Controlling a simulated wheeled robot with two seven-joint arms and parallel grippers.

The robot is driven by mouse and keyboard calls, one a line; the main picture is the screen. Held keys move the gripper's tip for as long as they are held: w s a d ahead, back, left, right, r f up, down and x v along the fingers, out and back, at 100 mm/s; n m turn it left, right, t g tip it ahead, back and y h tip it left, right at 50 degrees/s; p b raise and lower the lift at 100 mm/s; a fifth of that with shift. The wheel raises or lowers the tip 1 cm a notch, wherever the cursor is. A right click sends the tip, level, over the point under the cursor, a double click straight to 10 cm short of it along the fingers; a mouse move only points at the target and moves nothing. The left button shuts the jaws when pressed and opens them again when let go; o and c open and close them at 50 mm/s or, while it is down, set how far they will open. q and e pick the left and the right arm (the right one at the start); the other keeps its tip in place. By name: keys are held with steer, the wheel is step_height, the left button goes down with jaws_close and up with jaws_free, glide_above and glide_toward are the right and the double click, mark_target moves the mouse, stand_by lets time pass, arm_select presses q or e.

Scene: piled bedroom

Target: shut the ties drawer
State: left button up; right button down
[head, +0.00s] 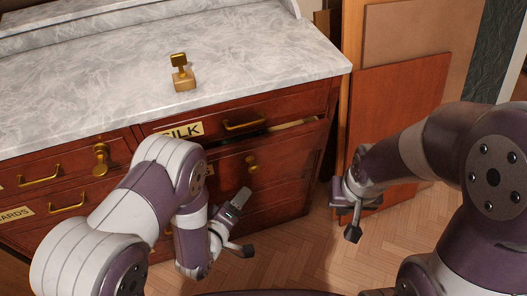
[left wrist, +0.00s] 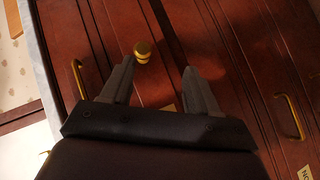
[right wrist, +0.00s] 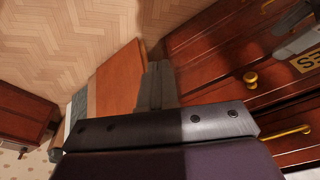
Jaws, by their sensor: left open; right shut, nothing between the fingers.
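No label reading "ties" is legible in any view. Below the SILK drawer (head: 290,106) of a red-brown dresser, a drawer with a round brass knob (head: 251,162) stands out a little, with a dark gap and pale inner edge above its front. Its left part is hidden by my left arm. My left gripper (head: 238,225) is open and empty, in front of the dresser below that knob; in the left wrist view a brass knob (left wrist: 142,50) shows beyond its fingers. My right gripper (head: 348,208) is shut and empty, right of the dresser, apart from it.
Reddish and tan boards (head: 398,105) lean right of the dresser, behind my right gripper. Herringbone floor (head: 300,255) is clear between my arms. Drawers at left have brass handles (head: 40,178).

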mark_target(252, 161)
arm_select(q)
steer(key=shift+n+t, duration=0.5)
steer(key=shift+n, duration=0.2)
steer(key=b+x, duration=0.1)
steer(key=x, duration=0.2)
steer(key=r+b+x, duration=0.1)
steer(key=x, duration=0.3)
steer(key=r+x, duration=0.1)
steer(key=x, duration=0.3)
steer(key=shift+w+d+f+b, duration=0.1)
steer(key=shift+w+d+b, duration=0.2)
steer(key=shift+w+b, duration=0.1)
steer(key=shift+w+d, duration=0.1)
steer(key=shift+w, duration=0.05)
jaws_close()
steer(key=shift+w+a+b, duration=0.2)
steer(key=shift+w+a, duration=0.1)
steer(key=shift+w, duration=0.55)
steer(key=shift+w+a+b, duration=0.2)
steer(key=shift+w+a, duration=0.1)
steer(key=shift+w, duration=0.55)
jaws_free()
steer(key=shift+s, duration=0.1)
arm_select(e)
steer(key=shift+n+g, duration=0.3)
steer(key=shift+n, duration=0.5)
steer(key=s+f, duration=0.2)
steer(key=f, duration=0.1)
steer(key=shift+s+a+f, duration=0.1)
steer(key=shift+a+f, duration=0.1)
